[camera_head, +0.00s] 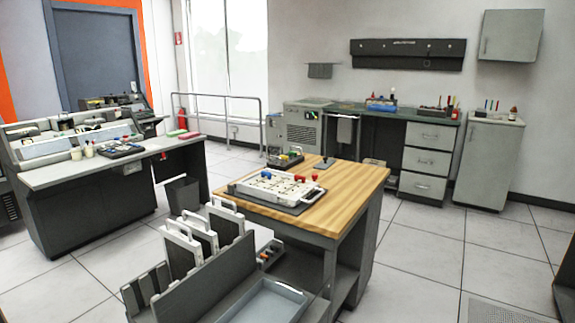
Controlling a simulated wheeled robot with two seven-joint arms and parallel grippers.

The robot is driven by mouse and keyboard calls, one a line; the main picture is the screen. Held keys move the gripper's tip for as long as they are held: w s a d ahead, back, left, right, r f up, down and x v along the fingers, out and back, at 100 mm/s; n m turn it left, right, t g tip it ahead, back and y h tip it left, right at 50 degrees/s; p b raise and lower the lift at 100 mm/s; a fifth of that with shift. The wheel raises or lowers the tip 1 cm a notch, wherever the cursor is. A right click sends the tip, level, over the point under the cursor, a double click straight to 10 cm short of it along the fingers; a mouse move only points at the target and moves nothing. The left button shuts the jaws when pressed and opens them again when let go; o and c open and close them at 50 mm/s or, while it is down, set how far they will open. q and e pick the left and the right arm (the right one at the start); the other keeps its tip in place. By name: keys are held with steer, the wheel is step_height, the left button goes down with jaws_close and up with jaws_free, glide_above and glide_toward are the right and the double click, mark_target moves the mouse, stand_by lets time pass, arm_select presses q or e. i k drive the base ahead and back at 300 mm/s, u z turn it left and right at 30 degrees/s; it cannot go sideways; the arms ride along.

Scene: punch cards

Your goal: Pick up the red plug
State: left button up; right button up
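A white board (272,191) with rows of small dark marks lies on a dark base on the wooden-topped table in the middle of the view. Small red pieces (315,178) that look like plugs sit at its right back edge, close together. A blue piece (267,174) sits on its back left part. The pieces are too small to tell their exact shape or how they are seated. Neither of my grippers is in view.
Grey bins with white-handled panels (183,251) and a pale blue tray (265,303) stand in front of the wooden table (345,185). A console desk (60,177) is at left, a workbench (425,163) at the back. Tiled floor is clear at right.

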mark_target(296, 177)
steer(key=z, duration=0.35)
steer(key=k, duration=0.45)
steer(key=z, duration=1.15)
steer(key=i, duration=2.75)
steer(key=u, duration=0.95)
